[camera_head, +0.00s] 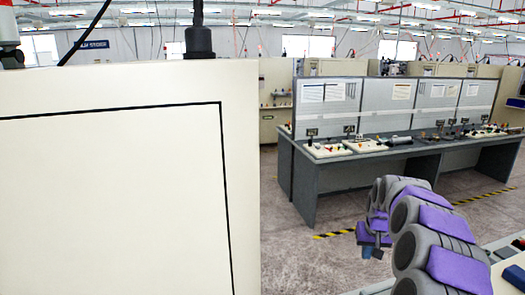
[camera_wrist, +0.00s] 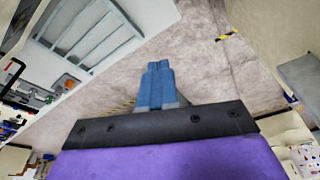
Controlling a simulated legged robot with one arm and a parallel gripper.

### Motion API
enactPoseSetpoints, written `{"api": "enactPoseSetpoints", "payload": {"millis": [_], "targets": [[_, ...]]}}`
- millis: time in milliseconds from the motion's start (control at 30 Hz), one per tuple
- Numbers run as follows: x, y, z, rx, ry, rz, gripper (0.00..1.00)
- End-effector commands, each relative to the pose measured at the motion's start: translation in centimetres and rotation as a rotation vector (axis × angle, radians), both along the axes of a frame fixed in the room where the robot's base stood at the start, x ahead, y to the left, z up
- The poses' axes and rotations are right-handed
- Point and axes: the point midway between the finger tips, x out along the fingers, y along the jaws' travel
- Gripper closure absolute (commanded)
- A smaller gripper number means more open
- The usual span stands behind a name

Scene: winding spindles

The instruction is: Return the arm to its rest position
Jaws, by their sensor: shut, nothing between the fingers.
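My arm, grey with purple covers, shows at the lower right of the head view, bent and held up in the air. My gripper (camera_head: 369,252) is at its far end, over the floor, small and partly hidden by the arm. In the wrist view my gripper (camera_wrist: 158,66) shows its blue fingers side by side and shut, with nothing between them. It touches nothing that I can see.
A large cream cabinet (camera_head: 110,190) fills the left of the head view. A grey workbench (camera_head: 420,158) with panels and controls stands behind. The floor (camera_head: 300,262) between them is clear, with yellow-black tape (camera_head: 333,235). A pale surface edge (camera_head: 505,280) is at the lower right.

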Motion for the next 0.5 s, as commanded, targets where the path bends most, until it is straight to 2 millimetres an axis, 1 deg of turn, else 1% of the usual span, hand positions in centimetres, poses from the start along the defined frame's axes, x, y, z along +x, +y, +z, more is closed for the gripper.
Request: {"api": "enactPoseSetpoints", "payload": {"millis": [33, 100, 167, 200, 267, 300, 367, 467, 500], "targets": [[-1.3, 1.8, 0.3, 0.011, 0.008, 0.024, 1.00], [-3.2, 4.0, 0.7, 0.026, 0.025, 0.051, 1.00], [-5.0, 5.9, 1.0, 0.033, 0.041, 0.074, 1.00], [-6.2, 7.0, 1.1, 0.037, 0.053, 0.088, 1.00], [-8.2, 8.6, 1.3, 0.044, 0.069, 0.110, 1.00], [-9.5, 9.5, 1.3, 0.049, 0.082, 0.122, 1.00], [-11.6, 10.7, 1.4, 0.052, 0.099, 0.141, 1.00], [-15.2, 12.5, 1.2, 0.055, 0.130, 0.166, 1.00], [-16.7, 13.2, 1.0, 0.056, 0.145, 0.174, 1.00]]}}
